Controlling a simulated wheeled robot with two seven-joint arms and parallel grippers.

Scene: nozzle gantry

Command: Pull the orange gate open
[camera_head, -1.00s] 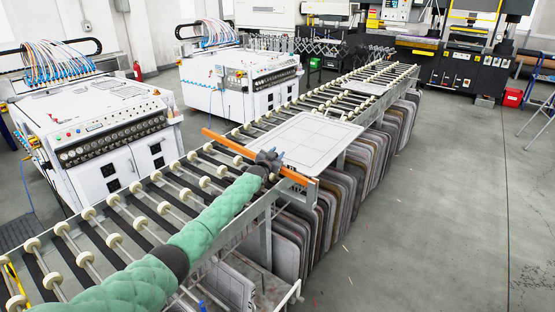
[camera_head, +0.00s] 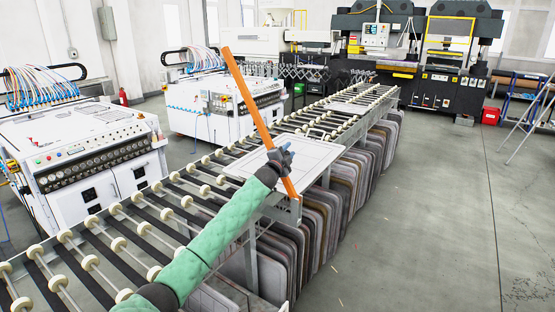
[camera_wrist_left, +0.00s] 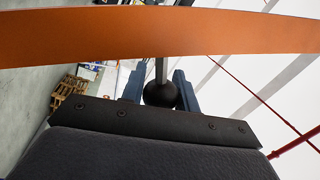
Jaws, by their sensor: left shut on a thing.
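The orange gate (camera_head: 249,98) is a long flat bar at the side rail of the roller conveyor. It stands steeply tilted, its far end raised to the upper left and its lower end at a bracket on the near rail. My left gripper (camera_head: 281,157) is at the bar's lower part, shut on the gate's knob. In the left wrist view the dark round knob (camera_wrist_left: 160,94) sits between the blue-grey fingers, and the orange bar (camera_wrist_left: 110,36) crosses above them. My right gripper is out of view.
A pale flat panel (camera_head: 244,167) lies on the conveyor rollers (camera_head: 120,243) beside the gate. Several upright panels (camera_head: 350,196) are racked beneath the conveyor. White machines (camera_head: 85,150) stand to the left. Open floor (camera_head: 430,220) lies to the right.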

